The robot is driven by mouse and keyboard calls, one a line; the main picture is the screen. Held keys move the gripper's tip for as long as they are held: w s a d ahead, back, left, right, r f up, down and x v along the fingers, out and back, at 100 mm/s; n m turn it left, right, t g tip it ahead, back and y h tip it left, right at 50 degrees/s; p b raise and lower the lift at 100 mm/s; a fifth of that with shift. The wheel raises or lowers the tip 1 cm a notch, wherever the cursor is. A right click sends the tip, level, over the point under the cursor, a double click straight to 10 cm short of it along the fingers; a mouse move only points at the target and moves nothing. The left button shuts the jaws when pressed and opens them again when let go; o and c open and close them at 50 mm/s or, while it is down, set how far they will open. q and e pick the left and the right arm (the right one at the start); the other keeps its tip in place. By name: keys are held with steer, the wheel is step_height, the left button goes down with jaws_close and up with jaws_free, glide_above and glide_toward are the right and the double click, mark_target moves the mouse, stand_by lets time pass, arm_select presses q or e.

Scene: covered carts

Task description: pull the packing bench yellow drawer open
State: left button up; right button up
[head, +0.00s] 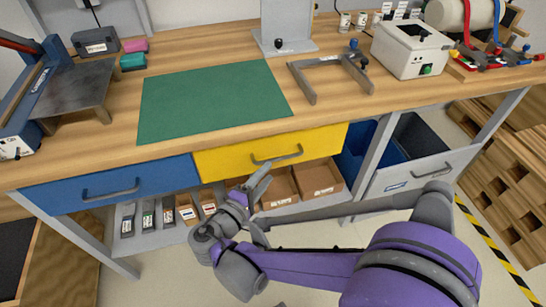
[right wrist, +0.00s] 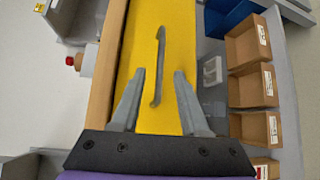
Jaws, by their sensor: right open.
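The packing bench yellow drawer (head: 225,163) sits under the front edge of the bench top, its front looking flush with the blue drawer beside it. Its grey bar handle (head: 277,157) is on the front face. My right gripper (head: 262,177) is open just in front of and below the handle, with nothing between its fingers. In the right wrist view, the handle (right wrist: 159,50) runs lengthwise between the open fingers (right wrist: 158,76) against the yellow front (right wrist: 140,60). I cannot tell whether the fingers overlap the handle in depth. My left gripper is out of view.
A blue drawer (head: 150,180) is left of the yellow one. Open cardboard bins (head: 318,178) and small boxes stand on a shelf below. A grey-fronted bin (head: 418,172) is at the right. A green mat (head: 213,100) lies on the bench top.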

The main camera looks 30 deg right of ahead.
mark_target(280, 157)
steer(key=b+x, duration=0.1)
steer(key=x, duration=0.7)
steer(key=shift+w+d, duration=0.2)
steer(key=shift+d, duration=0.05)
jaws_close()
stand_by(1.0)
